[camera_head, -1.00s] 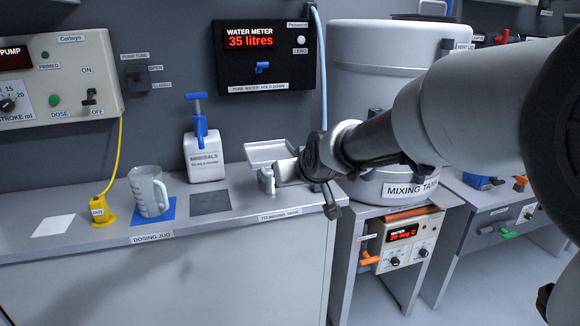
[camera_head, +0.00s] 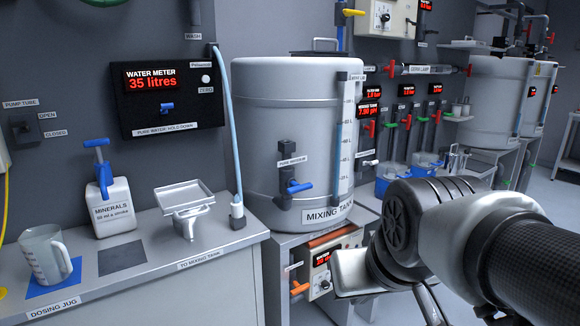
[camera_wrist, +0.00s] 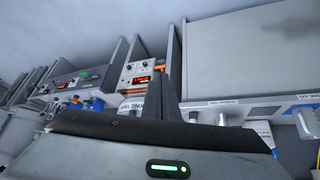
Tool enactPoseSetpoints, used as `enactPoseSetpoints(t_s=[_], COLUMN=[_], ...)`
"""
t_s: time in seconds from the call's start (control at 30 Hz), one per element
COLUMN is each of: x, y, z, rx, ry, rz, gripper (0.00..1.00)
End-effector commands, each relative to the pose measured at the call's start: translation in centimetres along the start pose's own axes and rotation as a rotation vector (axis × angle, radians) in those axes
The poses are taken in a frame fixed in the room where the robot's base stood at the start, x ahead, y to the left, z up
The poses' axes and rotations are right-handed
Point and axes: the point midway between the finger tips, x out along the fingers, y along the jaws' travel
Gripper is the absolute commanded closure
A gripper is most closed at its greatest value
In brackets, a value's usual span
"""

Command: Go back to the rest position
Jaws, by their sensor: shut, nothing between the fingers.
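My gripper (camera_head: 358,272) hangs in front of the lower part of the mixing tank's stand in the head view, apart from the bench. Its fingers (camera_wrist: 162,95) stand together in the wrist view, shut and empty. My arm reaches in from the lower right and hides part of the stand and floor. The mixing tank (camera_head: 282,140), a large grey cylinder, stands beyond my gripper, with a blue-handled valve (camera_head: 296,187) on its front.
The bench (camera_head: 215,255) at left holds a dosing jug (camera_head: 46,255), a minerals bottle (camera_head: 112,210) and a metal tray (camera_head: 184,196). The water heater panel (camera_head: 325,262) with an orange handle is close to my gripper. More tanks (camera_head: 497,90) stand at right.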

Motion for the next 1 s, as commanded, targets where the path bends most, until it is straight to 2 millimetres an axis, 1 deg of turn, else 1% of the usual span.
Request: enactPoseSetpoints(t_s=[0.03,0.2,0.23,0.47,0.57,0.7,0.8,0.9,1.0], x=[-0.8,-2.6,-4.0,-8.2,-10.6,-14.7,-17.3,-18.9,-19.6], y=[0.9,2.9,2.8,2.8,2.9,3.0,3.1,3.1,3.1], z=[1.5,6.5,5.1,2.2,0.7,-1.9,-3.6,-4.6,-5.1], rx=[0.031,0.121,0.114,0.110,0.109,0.109,0.109,0.109,0.109], ry=[-0.014,-0.078,-0.078,-0.077,-0.077,-0.076,-0.076,-0.076,-0.077], rz=[0.012,0.037,0.036,0.034,0.034,0.034,0.034,0.034,0.034], gripper=[1.00,1.00,1.00,1.00,1.00,1.00,1.00,1.00,1.00])
